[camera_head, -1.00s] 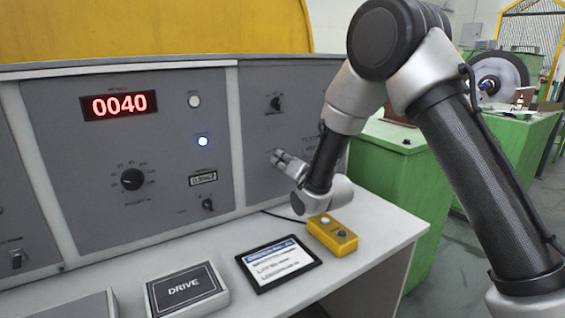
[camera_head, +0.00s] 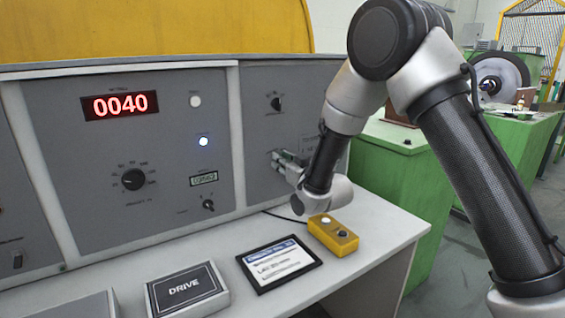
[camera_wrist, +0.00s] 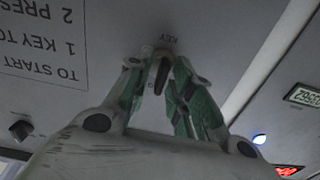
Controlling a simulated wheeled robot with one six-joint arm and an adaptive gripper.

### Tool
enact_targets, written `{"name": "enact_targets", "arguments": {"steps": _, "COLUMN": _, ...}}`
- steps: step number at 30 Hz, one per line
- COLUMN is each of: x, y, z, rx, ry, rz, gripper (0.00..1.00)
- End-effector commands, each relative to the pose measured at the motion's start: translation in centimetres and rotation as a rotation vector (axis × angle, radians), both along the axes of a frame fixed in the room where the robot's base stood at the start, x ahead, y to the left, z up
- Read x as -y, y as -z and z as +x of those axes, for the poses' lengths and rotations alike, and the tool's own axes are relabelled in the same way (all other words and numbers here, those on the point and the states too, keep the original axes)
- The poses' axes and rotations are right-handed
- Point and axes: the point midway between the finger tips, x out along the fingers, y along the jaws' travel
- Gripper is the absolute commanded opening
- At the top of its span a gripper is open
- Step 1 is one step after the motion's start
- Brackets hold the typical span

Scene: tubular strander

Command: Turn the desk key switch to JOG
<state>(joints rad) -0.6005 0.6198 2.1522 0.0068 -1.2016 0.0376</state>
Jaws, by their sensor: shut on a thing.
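The key switch (camera_wrist: 161,74) is a small dark key on the grey desk panel, below a "KEY" label that reads upside down in the wrist view. My gripper (camera_wrist: 163,80) has its green-padded fingers on both sides of the key and is shut on it. In the head view my gripper (camera_head: 279,160) reaches the right-hand panel (camera_head: 262,136), and the key is hidden behind the fingers. The position the key points to cannot be read.
A dark knob (camera_head: 276,104) sits higher on the same panel. A yellow button box (camera_head: 333,236), a framed card (camera_head: 278,263) and a DRIVE box (camera_head: 187,290) lie on the desk. The red display (camera_head: 120,105) reads 0040. A start notice (camera_wrist: 38,40) is near the key.

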Motion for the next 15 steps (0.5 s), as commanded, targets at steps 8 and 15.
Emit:
{"name": "enact_targets", "arguments": {"steps": 8, "x": 0.02, "y": 0.05, "z": -0.03, "rx": 0.022, "ry": 0.001, "rz": -0.034, "gripper": 0.00}}
{"name": "enact_targets", "arguments": {"steps": 15, "x": 0.02, "y": 0.06, "z": -0.03, "rx": 0.021, "ry": 0.001, "rz": -0.035, "gripper": 0.00}}
